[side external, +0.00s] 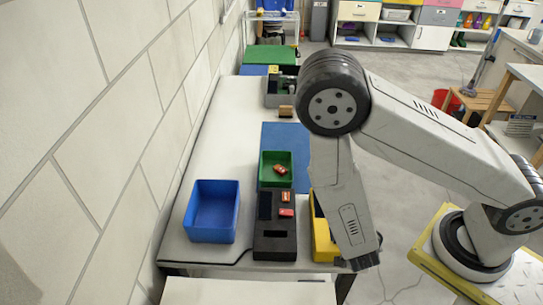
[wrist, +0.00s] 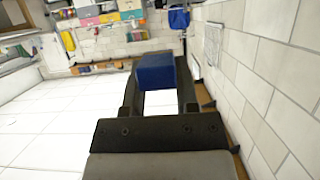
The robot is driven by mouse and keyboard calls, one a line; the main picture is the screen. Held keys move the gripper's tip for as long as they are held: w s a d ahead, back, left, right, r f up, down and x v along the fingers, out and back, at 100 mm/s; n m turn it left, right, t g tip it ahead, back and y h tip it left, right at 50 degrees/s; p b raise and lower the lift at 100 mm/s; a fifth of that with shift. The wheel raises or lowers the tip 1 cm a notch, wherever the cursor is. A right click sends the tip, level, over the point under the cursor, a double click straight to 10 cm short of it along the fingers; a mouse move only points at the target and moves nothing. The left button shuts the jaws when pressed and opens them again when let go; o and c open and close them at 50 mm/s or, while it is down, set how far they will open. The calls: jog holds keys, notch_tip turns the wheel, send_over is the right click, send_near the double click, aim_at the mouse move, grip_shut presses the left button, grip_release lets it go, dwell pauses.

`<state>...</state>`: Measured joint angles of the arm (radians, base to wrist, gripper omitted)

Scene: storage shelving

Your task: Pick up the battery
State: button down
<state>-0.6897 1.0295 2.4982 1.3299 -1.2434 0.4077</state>
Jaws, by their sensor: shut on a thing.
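In the wrist view my gripper (wrist: 157,95) is shut on a blue block (wrist: 155,70), held between its two dark fingers. I cannot tell for sure whether this blue block is the battery. In the side external view my forearm hangs down at the table's right front corner; the fingers and the held block cannot be made out there. Small red pieces lie in the green bin (side external: 290,158) and on the black tray (side external: 274,246); they are too small to identify.
A blue bin (side external: 211,211) stands left of the black tray on the white table (side external: 220,136). A yellow container (side external: 322,240) is right of the tray, beside my forearm. A brick wall (side external: 100,130) borders the table's left. A blue mat (side external: 285,132) lies behind the green bin.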

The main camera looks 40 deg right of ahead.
jog(key=shift+r, duration=0.65)
jog(key=w+f+n+t+y, duration=0.1)
jog(key=w, duration=0.5)
jog(key=w+a+f+n+t+y, duration=0.1)
jog(key=w+n, duration=0.1)
jog(key=w, duration=0.4)
jog(key=w+f+n+t+y, duration=0.1)
jog(key=w+y, duration=0.1)
jog(key=w, duration=0.4)
jog(key=shift+a+f, duration=0.2)
jog(key=shift+a, duration=0.15)
jog(key=w+d+r+n+y, duration=0.2)
jog(key=w+d, duration=0.3)
jog(key=w, duration=0.1)
jog(key=w+d+r+n+t+y, duration=0.1)
jog(key=w+d+r+n+y, duration=0.1)
jog(key=w+d, duration=0.3)
jog(key=shift+w+d+r+n+y, duration=0.2)
jog(key=shift+w+n+y, duration=0.3)
jog(key=shift+y, duration=0.3)
jog(key=shift+f, duration=0.25)
